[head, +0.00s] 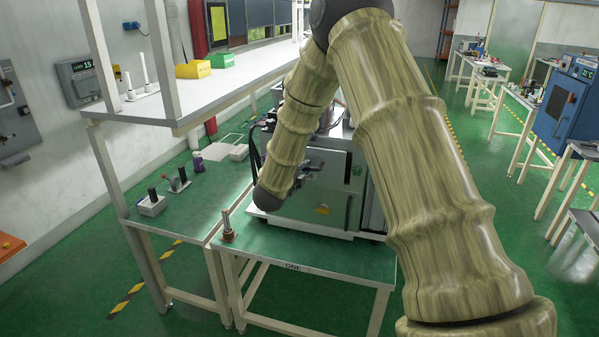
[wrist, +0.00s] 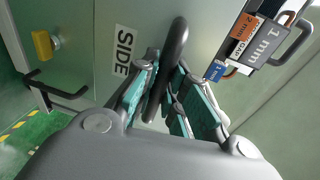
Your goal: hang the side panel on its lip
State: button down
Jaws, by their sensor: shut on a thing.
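In the wrist view the side panel (wrist: 130,25) is a flat grey-green sheet marked SIDE, with a dark bar handle (wrist: 178,42). My gripper (wrist: 168,88) has its teal-padded fingers closed around this handle. In the head view my gripper (head: 303,172) is at the near face of the grey-green machine (head: 335,205), partly hidden by my arm. The lip cannot be made out in either view, so I cannot tell whether the panel's edge touches it.
The wrist view shows tags (wrist: 262,40) reading 1 mm and 2 mm beside a dark handle (wrist: 292,45), and a yellow block (wrist: 42,44) at left. The machine stands on a green-topped table (head: 300,256). A small brass-coloured item (head: 228,232) stands at its left corner.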

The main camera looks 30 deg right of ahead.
jog(key=shift+w+r+b+x, duration=0.15)
jog(key=shift+b+x, duration=0.35)
jog(key=shift+x, duration=0.6)
jog(key=shift+w+r+b+x, duration=0.15)
jog(key=shift+b+x, duration=0.3)
jog(key=shift+x, duration=0.7)
jog(key=shift+r, duration=0.1)
jog(key=shift+r+b, duration=0.1)
jog(key=shift+b, duration=0.3)
jog(key=shift+f+b, duration=0.75)
jog(key=c, duration=1.4)
grip_release()
jog(key=shift+f, duration=0.1)
